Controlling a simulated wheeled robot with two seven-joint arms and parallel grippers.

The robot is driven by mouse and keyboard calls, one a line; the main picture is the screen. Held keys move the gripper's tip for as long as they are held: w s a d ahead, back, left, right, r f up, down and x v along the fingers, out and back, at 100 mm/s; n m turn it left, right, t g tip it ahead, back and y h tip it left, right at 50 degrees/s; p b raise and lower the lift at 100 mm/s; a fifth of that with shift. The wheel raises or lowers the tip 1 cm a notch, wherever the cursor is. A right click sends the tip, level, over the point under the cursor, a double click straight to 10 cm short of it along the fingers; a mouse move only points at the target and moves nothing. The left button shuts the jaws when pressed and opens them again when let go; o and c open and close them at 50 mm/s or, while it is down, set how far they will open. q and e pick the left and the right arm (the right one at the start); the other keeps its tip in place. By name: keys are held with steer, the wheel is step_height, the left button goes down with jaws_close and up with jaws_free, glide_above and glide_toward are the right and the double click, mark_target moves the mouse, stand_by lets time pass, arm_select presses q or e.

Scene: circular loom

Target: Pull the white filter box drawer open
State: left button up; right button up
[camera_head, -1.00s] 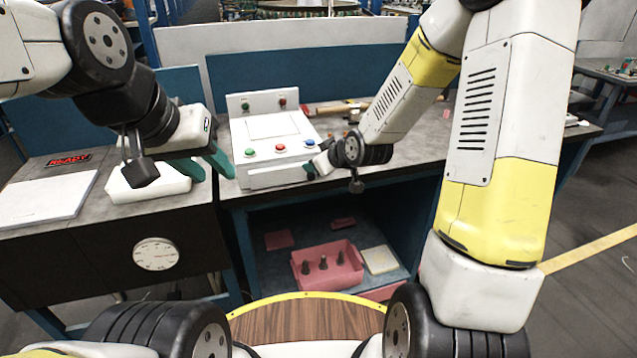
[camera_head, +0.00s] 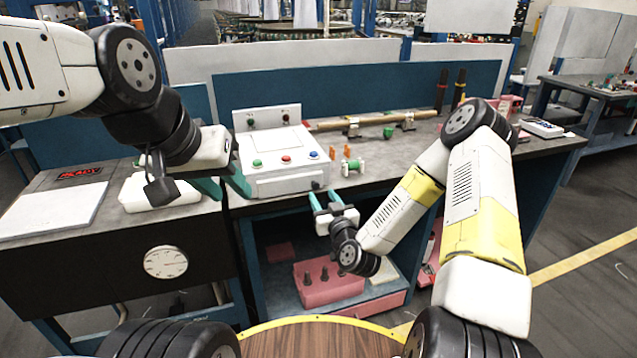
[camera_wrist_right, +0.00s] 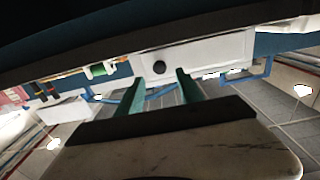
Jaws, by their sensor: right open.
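The white filter box (camera_head: 284,160) stands on the workbench with green, red and blue buttons on its sloped panel. Its white front (camera_head: 280,187) faces me and looks closed. A small dark knob (camera_head: 316,185) is at the right of that front, and the right wrist view also shows the knob (camera_wrist_right: 158,67) on a white panel. My right gripper (camera_head: 324,198) is open and empty, just in front of and below the knob. In the wrist view its green fingers (camera_wrist_right: 159,76) frame the knob from either side, apart from it. My left gripper (camera_head: 226,188) is open beside the box's left side.
The bench edge (camera_head: 400,180) runs below the box. A pink bin (camera_head: 330,290) with dark pegs sits on the shelf underneath. A wooden rod (camera_head: 370,120) and small colored parts lie behind and right of the box.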

mark_target(316, 186)
steer(key=shift+x, duration=2.35)
steer(key=shift+c, duration=0.4)
jaws_close()
